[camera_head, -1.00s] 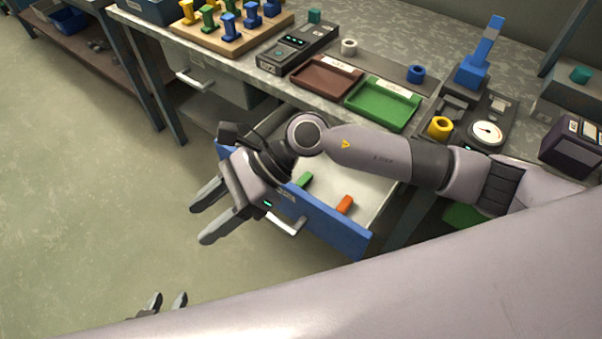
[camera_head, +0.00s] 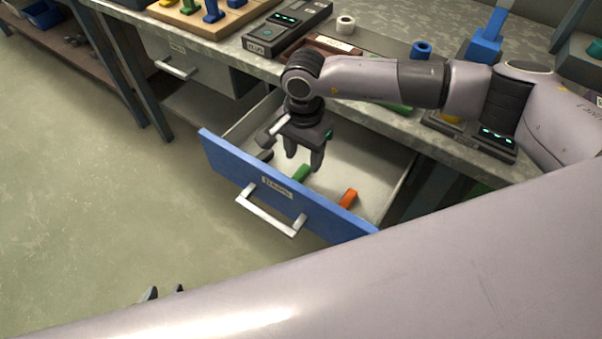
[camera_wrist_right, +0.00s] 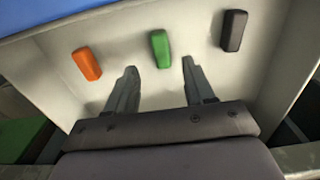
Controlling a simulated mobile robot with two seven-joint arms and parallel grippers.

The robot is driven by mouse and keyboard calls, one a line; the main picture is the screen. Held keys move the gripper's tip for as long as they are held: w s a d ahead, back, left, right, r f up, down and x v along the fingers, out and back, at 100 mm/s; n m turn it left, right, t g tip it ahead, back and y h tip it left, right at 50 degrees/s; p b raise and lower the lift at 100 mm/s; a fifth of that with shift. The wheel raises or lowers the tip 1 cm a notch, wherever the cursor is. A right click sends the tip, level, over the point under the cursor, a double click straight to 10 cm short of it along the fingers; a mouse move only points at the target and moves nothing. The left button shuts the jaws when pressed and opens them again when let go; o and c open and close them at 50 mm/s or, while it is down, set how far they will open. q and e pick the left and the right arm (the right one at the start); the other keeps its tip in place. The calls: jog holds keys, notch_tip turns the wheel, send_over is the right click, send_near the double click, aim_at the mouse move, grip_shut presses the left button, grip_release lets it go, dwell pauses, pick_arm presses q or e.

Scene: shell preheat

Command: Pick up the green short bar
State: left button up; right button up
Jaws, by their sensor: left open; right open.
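The green short bar (camera_head: 300,174) lies on the floor of the open drawer (camera_head: 258,181), near its blue front. My right gripper (camera_head: 303,165) is above the drawer, pointing down, open and empty, just behind the green bar. In the right wrist view the green bar (camera_wrist_right: 160,48) lies ahead of the right gripper (camera_wrist_right: 158,78), lined up with the gap between its fingers and apart from them. My left gripper (camera_head: 163,293) shows only as fingertips at the bottom left, open, far from the drawer.
An orange bar (camera_head: 347,198) lies right of the green bar, and a dark bar (camera_head: 264,155) lies left of it; the dark bar also shows in the wrist view (camera_wrist_right: 233,30). The drawer walls surround them. The workbench (camera_head: 385,31) with devices and trays stands behind.

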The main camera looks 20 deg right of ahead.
aim_at(301, 171)
jog(key=f, duration=0.4)
jog(key=shift+a+f, duration=0.25)
jog(key=shift+c, duration=0.3)
grip_shut()
jog(key=shift+r, duration=0.1)
